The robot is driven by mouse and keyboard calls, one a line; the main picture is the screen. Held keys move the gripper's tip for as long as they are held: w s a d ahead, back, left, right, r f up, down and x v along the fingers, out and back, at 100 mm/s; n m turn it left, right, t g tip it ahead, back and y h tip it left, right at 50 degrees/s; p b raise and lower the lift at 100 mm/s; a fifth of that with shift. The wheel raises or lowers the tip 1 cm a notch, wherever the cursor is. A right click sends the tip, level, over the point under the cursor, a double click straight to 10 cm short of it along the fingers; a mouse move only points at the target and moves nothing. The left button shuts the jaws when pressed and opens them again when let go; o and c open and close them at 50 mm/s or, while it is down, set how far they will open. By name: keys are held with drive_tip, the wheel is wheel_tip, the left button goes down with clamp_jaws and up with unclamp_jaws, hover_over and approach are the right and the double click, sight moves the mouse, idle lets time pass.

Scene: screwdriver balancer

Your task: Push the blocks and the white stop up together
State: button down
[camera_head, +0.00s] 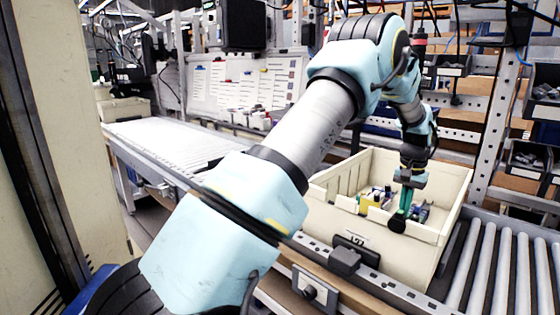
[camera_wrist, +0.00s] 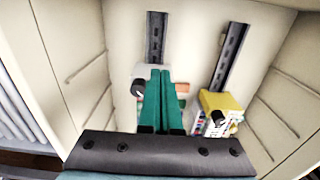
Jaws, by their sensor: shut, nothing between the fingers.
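My gripper (camera_wrist: 160,72) is shut, its two green fingers side by side with nothing visible between them. In the head view it (camera_head: 404,205) reaches down into the cream bin (camera_head: 335,188). In the wrist view a pale piece (camera_wrist: 143,70), perhaps the white stop, shows beside the fingertips on the left rail (camera_wrist: 155,40). Contact with the fingers cannot be told.
The bin's ribbed walls (camera_wrist: 82,70) stand close on both sides. The bin stands by a roller conveyor (camera_head: 500,262). Dark knobs show left of the fingers (camera_wrist: 138,88) and by the yellow block (camera_wrist: 218,117). The bin floor between the upper rails is bare.

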wheel_tip(320, 180, up, 8)
drive_tip(key=p, duration=0.5)
drive_tip(key=shift+s+a+r, duration=0.2)
drive_tip(key=shift+s+r, duration=0.05)
drive_tip(key=s+a+r+n, duration=0.1)
drive_tip(key=a+r+n, duration=0.1)
drive_tip(key=a, duration=1)
drive_tip(key=a+r+n, duration=0.2)
drive_tip(key=a, duration=1)
drive_tip(key=s+a+f+n+t, duration=0.1)
drive_tip(key=s+a+n, duration=0.2)
drive_tip(key=s+a, duration=1.1)
drive_tip(key=a, duration=0.3)
drive_tip(key=shift+s+f+t, duration=0.25)
drive_tip(key=shift+s+t, duration=0.05)
drive_tip(key=shift+s, duration=0.05)
